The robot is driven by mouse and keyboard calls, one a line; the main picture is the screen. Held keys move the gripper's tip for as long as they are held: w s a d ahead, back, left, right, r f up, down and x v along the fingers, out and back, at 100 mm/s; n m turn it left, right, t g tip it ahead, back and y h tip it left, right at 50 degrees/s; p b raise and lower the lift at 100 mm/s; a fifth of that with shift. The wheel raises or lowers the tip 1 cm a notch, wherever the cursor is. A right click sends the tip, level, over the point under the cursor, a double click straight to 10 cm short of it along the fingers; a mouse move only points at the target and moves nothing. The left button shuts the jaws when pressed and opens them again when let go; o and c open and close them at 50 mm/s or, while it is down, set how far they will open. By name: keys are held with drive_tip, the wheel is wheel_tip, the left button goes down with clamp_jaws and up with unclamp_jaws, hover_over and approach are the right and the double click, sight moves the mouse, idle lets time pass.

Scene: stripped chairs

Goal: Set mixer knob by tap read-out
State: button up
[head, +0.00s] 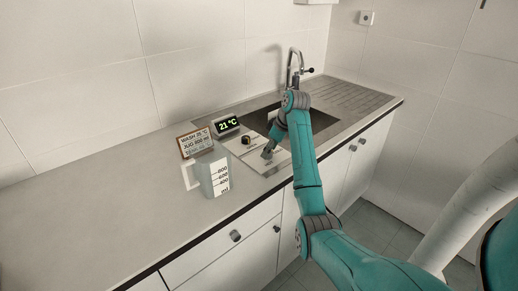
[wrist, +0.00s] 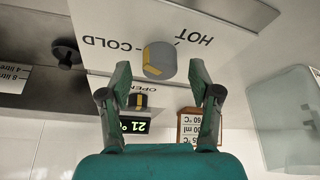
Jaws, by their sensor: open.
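The grey mixer knob (wrist: 161,60) with a yellow band sits on a pale panel (wrist: 200,55) marked COLD and HOT. The yellow band faces the COLD side, left in the wrist view. My gripper (wrist: 160,76) is open, its fingers either side of the knob; contact cannot be told. In the head view my gripper (head: 268,154) is low over the panel and hides this knob. The read-out (head: 227,124) shows 21 °C. A second, dark knob (head: 246,140) with yellow on it, by the word OPEN, stands nearer the read-out. The tap (head: 294,65) rises behind the sink.
A card (head: 194,142) reads WASH 35 °C and JUG 800 ml; its lowest line is unclear. A marked jug (head: 213,175) stands in front of it. The sink (head: 325,121) is right of the panel. The left worktop (head: 90,210) is clear.

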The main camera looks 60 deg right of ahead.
drive_tip(key=shift+w+f, duration=0.15)
drive_tip(key=shift+f, duration=0.2)
drive_tip(key=shift+c, duration=0.2)
drive_tip(key=c, duration=1.1)
drive_tip(key=m+h, duration=0.1)
drive_tip(key=m, duration=0.2)
drive_tip(key=m+h, duration=0.1)
drive_tip(key=m, duration=0.1)
drive_tip(key=shift+a+m, duration=0.15)
drive_tip(key=shift+m, duration=0.25)
drive_tip(key=m+h, duration=0.1)
drive_tip(key=m, duration=0.1)
drive_tip(key=m+g, duration=0.1)
drive_tip(key=m, duration=0.2)
drive_tip(key=shift+h, duration=0.4)
drive_tip(key=shift+a+m+g, duration=0.1)
drive_tip(key=shift+m+g, duration=0.2)
drive_tip(key=shift+f, duration=0.1)
